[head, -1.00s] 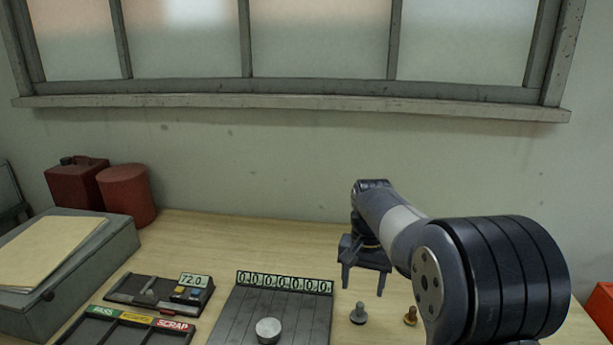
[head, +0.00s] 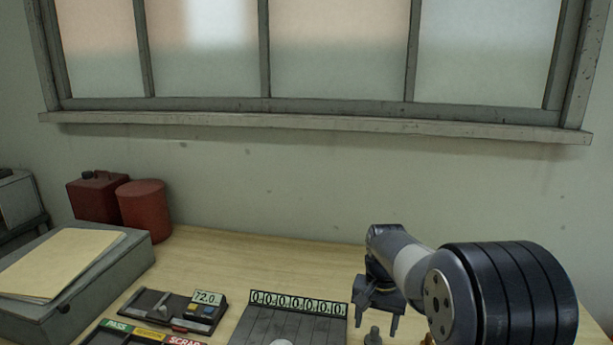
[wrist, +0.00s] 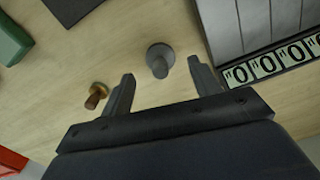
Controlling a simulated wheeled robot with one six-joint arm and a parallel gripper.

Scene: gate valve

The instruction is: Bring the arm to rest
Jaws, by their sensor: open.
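My gripper (head: 377,322) hangs over the wooden bench at the right in the head view, fingers pointing down. In the wrist view my gripper (wrist: 162,88) is open, with its two fingers well apart and nothing held between them. A grey bolt-like part (wrist: 159,60) stands on the bench beyond the fingertips in the wrist view. The same grey part (head: 373,337) shows at the lower edge of the head view. A brass bolt-like part (wrist: 97,95) lies to the left of the left finger, apart from it.
A ribbed grey plate with a number counter (head: 298,302) is left of my gripper. A device reading 72.0 (head: 177,310), a sorting tray (head: 130,338) and a grey box with a folder (head: 95,290) lie further left. Red containers (head: 145,210) stand behind. The back bench is clear.

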